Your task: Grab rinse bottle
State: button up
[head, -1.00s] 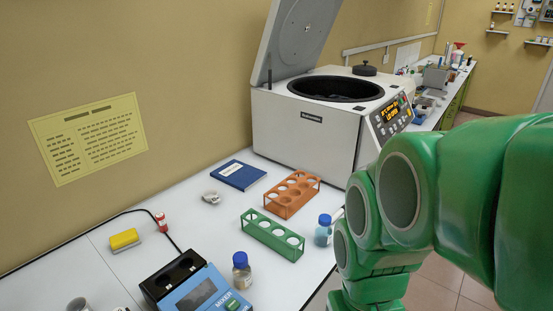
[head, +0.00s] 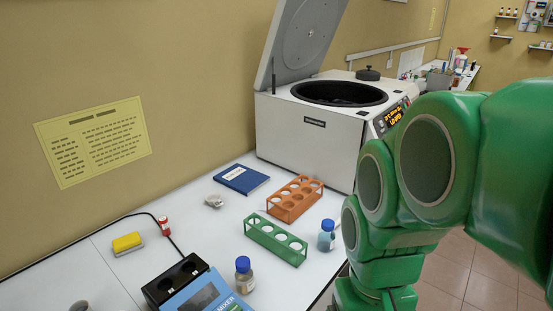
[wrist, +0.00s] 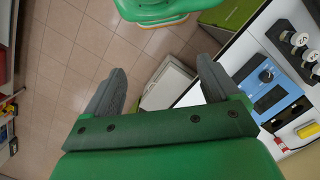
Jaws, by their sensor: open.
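A white bottle with a red top (head: 461,58) stands small on the far stretch of bench in the head view. It looks like the rinse bottle, but it is too far off to be sure. My gripper (wrist: 160,68) shows in the wrist view with its two grey fingers wide apart and nothing between them. It points down past the bench edge toward the tiled floor, well away from that bottle. In the head view my green arm fills the right side and hides part of the bench; the fingers do not show there.
A white centrifuge (head: 308,130) with its lid up stands on the bench. In front are an orange rack (head: 294,200), a green rack (head: 275,240), blue-capped bottles (head: 327,236) (head: 244,275) and a blue mixer (head: 190,290). Tiled floor (head: 470,262) is open at right.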

jog(key=w+a+m+t+y, duration=0.1)
jog(key=w+a+m+y, duration=0.2)
jog(key=w, duration=0.4)
jog(key=w+a+r+m+t+y, duration=0.1)
jog(key=w+a+m+y, duration=0.15)
jog(key=w+m, duration=0.35)
jog(key=w+a+m+t+y, duration=0.1)
jog(key=w+a+m+y, duration=0.1)
jog(key=w+y, duration=0.35)
jog(key=w+d+m+t, duration=0.9)
jog(key=w+d+m, duration=0.7)
jog(key=w+d, duration=0.3)
send_near(321, 237)
jog(key=shift+h, duration=0.3)
jog(key=w+f, duration=0.3)
jog(key=w, duration=0.1)
jog(key=shift+w+a, duration=0.15)
jog(key=shift+a, duration=0.25)
jog(key=shift+x, duration=3.85)
jog(key=shift+c, duration=0.3)
